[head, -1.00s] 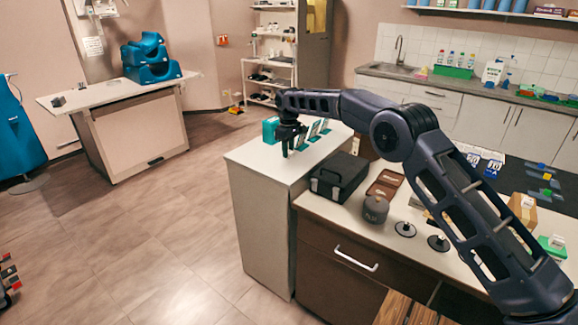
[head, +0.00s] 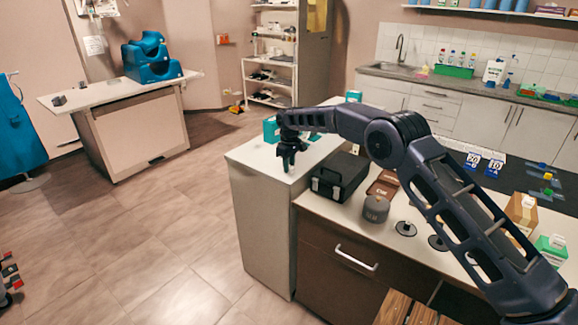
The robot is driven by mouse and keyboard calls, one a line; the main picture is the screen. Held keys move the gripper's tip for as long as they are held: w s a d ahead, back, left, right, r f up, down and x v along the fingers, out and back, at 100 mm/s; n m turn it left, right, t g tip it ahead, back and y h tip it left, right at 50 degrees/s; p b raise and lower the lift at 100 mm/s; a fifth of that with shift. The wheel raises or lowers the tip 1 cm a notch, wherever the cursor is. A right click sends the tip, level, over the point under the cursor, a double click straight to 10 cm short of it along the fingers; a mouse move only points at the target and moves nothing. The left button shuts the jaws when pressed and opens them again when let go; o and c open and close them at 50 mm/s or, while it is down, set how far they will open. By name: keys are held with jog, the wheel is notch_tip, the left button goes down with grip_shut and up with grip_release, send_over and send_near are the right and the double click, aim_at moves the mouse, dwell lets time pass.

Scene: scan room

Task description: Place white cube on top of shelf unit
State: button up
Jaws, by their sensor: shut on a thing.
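My gripper (head: 288,164) points down over the white top of the tall cabinet-like unit (head: 262,220), near its left end. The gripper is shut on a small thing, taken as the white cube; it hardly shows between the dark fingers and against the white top. I cannot tell whether it touches the top. An open white shelf unit (head: 269,62) with items on its shelves stands far back against the wall. I cannot tell which of these two units the task names.
A teal box (head: 270,130) stands just behind my gripper on the same top. A black case (head: 340,177) and a grey round container (head: 376,208) stand on the lower counter to the right. Open floor (head: 150,240) lies to the left.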

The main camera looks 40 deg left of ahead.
jog(key=shift+f, duration=0.15)
jog(key=o, duration=0.9)
jog(key=shift+o, duration=0.2)
notch_tip(320, 180, up, 12)
jog(key=shift+r, duration=0.2)
